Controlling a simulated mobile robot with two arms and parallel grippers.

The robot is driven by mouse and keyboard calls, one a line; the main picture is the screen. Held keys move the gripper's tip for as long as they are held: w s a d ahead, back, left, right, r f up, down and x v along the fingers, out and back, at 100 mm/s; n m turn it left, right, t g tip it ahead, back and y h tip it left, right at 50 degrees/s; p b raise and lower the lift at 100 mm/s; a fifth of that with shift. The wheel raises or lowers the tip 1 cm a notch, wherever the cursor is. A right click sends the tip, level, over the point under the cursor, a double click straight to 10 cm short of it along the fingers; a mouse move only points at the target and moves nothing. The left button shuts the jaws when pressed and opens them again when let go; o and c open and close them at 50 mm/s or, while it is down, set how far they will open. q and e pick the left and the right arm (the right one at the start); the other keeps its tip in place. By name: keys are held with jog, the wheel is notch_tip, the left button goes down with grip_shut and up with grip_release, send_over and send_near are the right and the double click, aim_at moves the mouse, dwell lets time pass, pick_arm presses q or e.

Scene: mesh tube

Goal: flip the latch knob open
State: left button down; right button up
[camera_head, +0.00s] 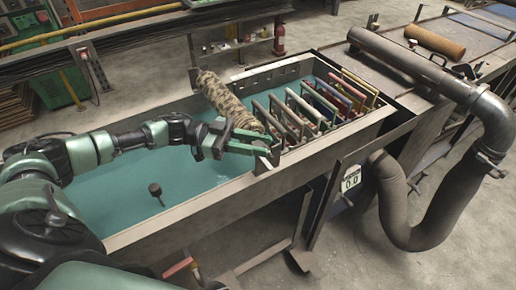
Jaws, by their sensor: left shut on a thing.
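My left gripper (262,146) reaches in from the left over the tank, its green fingers pointing right at the near rim. It is shut on a small part there, which I take to be the latch knob. The fingers mostly hide the knob, and I cannot tell which way it is turned. A light bracket (264,164) stands on the rim just below the fingertips. A mottled brown mesh tube (222,98) lies slanted across the tank behind the gripper. My right gripper is not in view.
The long tank (200,216) holds blue-green liquid. Several coloured frames (325,102) stand in a row right of the gripper. A thick grey pipe (415,68) bends down at the right. A brown roll (434,42) lies on the bench behind it.

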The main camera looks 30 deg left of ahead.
pick_arm(q)
jog(key=c, duration=1.1)
grip_release()
jog(key=shift+a+f, duration=0.1)
jog(key=shift+a, duration=0.25)
jog(key=b+v, duration=0.2)
jog(key=v, duration=0.5)
jog(key=shift+b, duration=0.4)
